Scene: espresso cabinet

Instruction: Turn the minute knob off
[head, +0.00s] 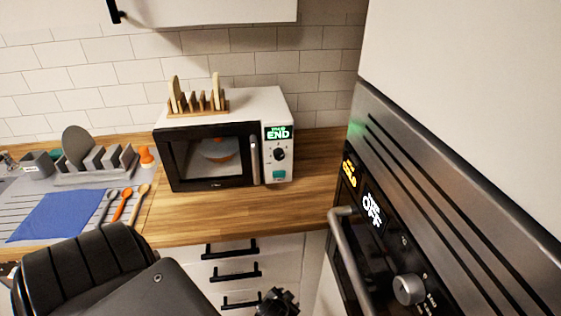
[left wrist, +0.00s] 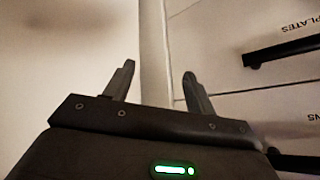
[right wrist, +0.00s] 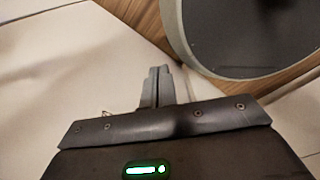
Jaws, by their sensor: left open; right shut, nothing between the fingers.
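A white microwave (head: 270,104) with a dark glass door stands on the wooden counter in the head view. Its right panel has a green-lit display (head: 278,132) reading "END", a round black knob (head: 279,154) below it, and a teal button (head: 279,174) under that. The knob's exact setting is too small to read. My left gripper (left wrist: 157,82) is open and empty, near white drawer fronts. My right gripper (right wrist: 158,86) is shut with nothing in it, beside a dark rounded surface with a pale rim. Neither gripper is at the knob.
An oven (head: 420,225) at the right has a silver knob (head: 408,289), a bar handle (head: 350,255) and displays reading "COLD" and "OFF". A wooden rack (head: 195,112) tops the microwave. A blue cloth (head: 60,216) and utensils lie left. Counter in front of the microwave is clear.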

